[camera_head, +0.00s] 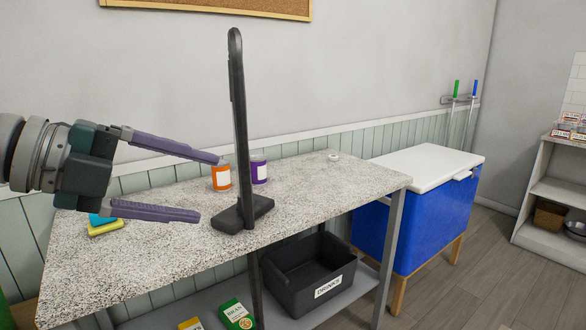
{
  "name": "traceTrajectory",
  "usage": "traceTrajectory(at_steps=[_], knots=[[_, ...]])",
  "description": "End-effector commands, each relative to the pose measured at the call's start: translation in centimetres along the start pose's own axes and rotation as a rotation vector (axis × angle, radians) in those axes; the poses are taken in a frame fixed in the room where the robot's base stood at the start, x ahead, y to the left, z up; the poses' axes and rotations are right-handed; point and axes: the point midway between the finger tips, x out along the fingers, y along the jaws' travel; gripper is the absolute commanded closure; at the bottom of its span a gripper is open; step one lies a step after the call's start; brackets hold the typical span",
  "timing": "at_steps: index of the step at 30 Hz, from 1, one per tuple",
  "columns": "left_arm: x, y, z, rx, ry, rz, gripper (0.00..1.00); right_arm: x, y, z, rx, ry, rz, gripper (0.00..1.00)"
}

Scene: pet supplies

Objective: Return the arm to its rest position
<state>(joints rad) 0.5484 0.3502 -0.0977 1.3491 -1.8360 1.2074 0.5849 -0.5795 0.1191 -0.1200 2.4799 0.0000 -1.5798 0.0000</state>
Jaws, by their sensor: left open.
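My left gripper (208,188) comes in from the left and hangs above the left part of the speckled table (120,268). Its two purple-grey fingers are spread apart with nothing between them. In the picture the upper fingertip overlaps the top of an orange jar with a white label (221,184); I cannot tell whether they touch. The lower finger is in front of the table top. My right gripper is not in view.
A black upright post on a foot (256,209) stands at the table's middle, near the fingertips. A purple jar (261,173) is behind it. A yellow and blue sponge (105,229) lies left. A black bin (310,272) sits below; a blue cooler (430,215) stands right.

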Motion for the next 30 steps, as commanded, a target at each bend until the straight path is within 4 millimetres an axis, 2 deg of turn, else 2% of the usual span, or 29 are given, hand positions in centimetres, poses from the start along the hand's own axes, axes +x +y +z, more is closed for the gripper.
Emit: traceTrajectory(at_steps=[3,5,6,9,11,14,16,19,21,24,27,30], knots=[[-1.1,-5.9,3.3,-0.032,-0.155,-0.294,0.22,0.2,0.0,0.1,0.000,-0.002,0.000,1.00],[-2.6,-8.7,5.5,-0.073,-0.257,-0.445,0.22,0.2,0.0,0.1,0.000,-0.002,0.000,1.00],[-4.1,-10.2,7.2,-0.113,-0.333,-0.545,0.22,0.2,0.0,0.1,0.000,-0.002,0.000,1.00],[-8.5,-12.2,11.6,-0.255,-0.547,-0.763,0.22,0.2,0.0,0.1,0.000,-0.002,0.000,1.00],[-11.3,-11.9,14.3,-0.367,-0.684,-0.862,0.22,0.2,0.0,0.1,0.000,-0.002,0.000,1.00],[-15.4,-9.0,18.1,-0.593,-0.918,-0.962,0.22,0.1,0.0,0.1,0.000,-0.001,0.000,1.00],[-17.5,-5.4,20.0,-0.779,-1.077,-0.977,0.22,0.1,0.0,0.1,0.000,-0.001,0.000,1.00],[-19.0,0.8,20.9,-1.054,-1.280,-0.915,0.22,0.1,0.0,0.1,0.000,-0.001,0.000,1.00],[-19.1,4.9,20.3,-1.230,-1.387,-0.826,0.22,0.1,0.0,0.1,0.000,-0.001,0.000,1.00],[-18.5,9.6,18.5,-1.436,-1.492,-0.671,0.22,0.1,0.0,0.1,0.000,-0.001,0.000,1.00],[-17.7,13.2,16.1,-1.603,-1.557,-0.500,0.22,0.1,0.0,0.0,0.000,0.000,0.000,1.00],[-16.7,15.8,13.2,-1.743,-1.593,-0.314,0.22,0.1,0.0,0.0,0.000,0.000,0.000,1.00]])
